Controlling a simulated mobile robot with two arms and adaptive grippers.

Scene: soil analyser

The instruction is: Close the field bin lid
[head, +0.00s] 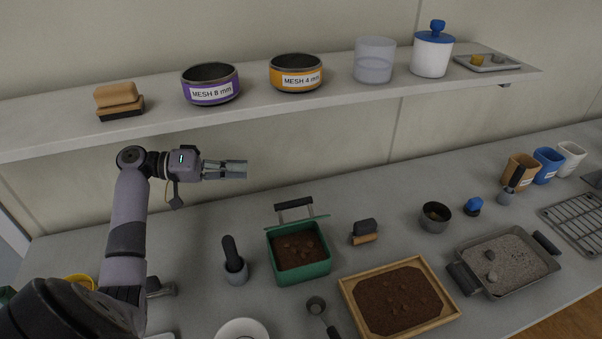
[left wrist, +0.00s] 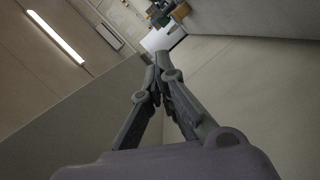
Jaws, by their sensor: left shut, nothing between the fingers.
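The field bin is most likely the green box (head: 301,267) on the counter, filled with dark soil. Its lid (head: 297,217) stands raised at the back edge, with a dark handle, so the bin is open. My left gripper (head: 245,169) is shut and empty, in the air behind and to the left of the bin, below the shelf. In the left wrist view the fingers (left wrist: 160,75) come together at the tips with nothing between them. The bin is not visible in that view. My right gripper is not in view.
A shelf (head: 300,100) with sieves and jars runs above the counter. A mortar with pestle (head: 235,263) stands left of the bin and a brush (head: 365,232) to its right. A wooden soil tray (head: 447,312) and a scoop (head: 317,307) lie in front.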

